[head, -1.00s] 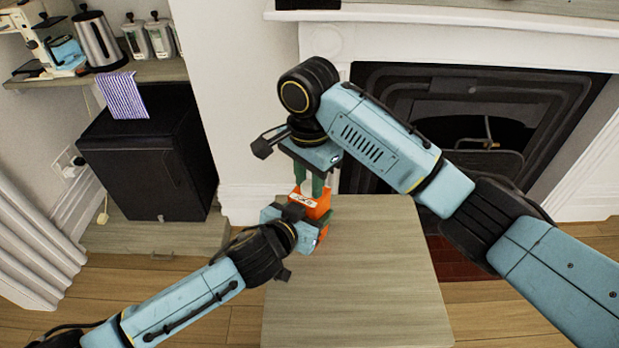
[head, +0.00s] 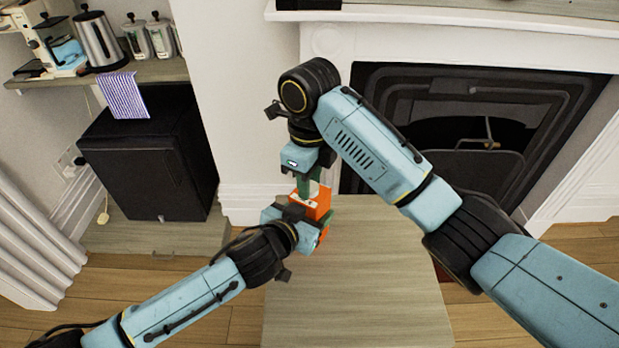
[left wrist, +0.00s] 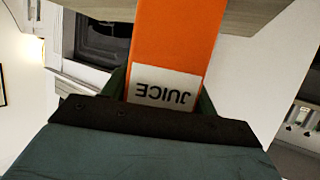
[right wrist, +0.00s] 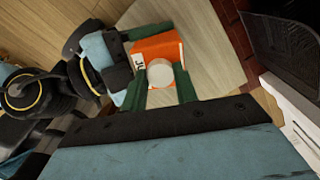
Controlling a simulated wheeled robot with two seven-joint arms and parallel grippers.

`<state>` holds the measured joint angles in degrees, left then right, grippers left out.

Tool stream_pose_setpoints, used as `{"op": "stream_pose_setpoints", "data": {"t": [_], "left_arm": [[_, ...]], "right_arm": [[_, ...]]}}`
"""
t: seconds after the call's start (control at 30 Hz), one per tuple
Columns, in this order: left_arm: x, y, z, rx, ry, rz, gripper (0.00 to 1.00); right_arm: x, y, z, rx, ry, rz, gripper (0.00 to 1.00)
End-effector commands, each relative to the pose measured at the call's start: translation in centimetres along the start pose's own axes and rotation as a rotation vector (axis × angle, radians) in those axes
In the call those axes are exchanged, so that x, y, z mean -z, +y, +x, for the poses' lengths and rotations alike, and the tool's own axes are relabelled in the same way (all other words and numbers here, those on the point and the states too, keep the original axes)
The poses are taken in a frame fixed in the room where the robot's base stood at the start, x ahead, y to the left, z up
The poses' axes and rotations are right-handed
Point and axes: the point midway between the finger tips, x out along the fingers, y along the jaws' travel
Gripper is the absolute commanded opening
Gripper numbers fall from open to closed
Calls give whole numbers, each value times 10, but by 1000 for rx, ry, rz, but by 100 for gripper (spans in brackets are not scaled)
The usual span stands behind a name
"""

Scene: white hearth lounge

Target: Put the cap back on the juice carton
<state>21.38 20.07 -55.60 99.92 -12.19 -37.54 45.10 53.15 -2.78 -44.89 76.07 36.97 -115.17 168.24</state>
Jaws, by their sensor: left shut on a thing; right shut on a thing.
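The orange juice carton (head: 323,208) stands upright at the table's far left corner, its white label reading JUICE in the left wrist view (left wrist: 165,86). My left gripper (head: 312,232) is shut on the carton's sides, low down. The round white cap (right wrist: 160,73) is between the green fingers of my right gripper (right wrist: 162,88), which is shut on it from above. The cap lies over the carton top (right wrist: 157,49) in the right wrist view. In the head view the right fingers (head: 311,184) reach down to the top. Whether the cap touches the neck is hidden.
The wooden table (head: 350,275) is bare in front of and right of the carton. A fireplace (head: 470,130) lies behind on the right. A black fridge (head: 150,160) and a shelf with a kettle (head: 98,40) stand on the left.

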Motion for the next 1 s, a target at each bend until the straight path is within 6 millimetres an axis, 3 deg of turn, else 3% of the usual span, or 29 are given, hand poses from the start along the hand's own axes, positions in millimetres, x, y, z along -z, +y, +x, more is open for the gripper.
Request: {"op": "stream_pose_setpoints", "data": {"t": [0.03,0.07,0.23,0.47,0.63,1.0], "left_arm": [[0,0,0,1,-1,-1,0],[0,0,0,1,-1,-1,0],[0,0,0,0,-1,0,0],[0,0,0,0,-1,0,0],[0,0,0,0,-1,0,0],[0,0,0,0,-1,0,0]], "right_arm": [[0,0,0,0,0,-1,8],[0,0,0,0,0,-2,30],[0,0,0,0,0,-3,51],[0,0,0,0,0,-8,47],[-2,0,-4,6,-4,-120,47],[-9,0,-20,30,-13,-832,47]]}}
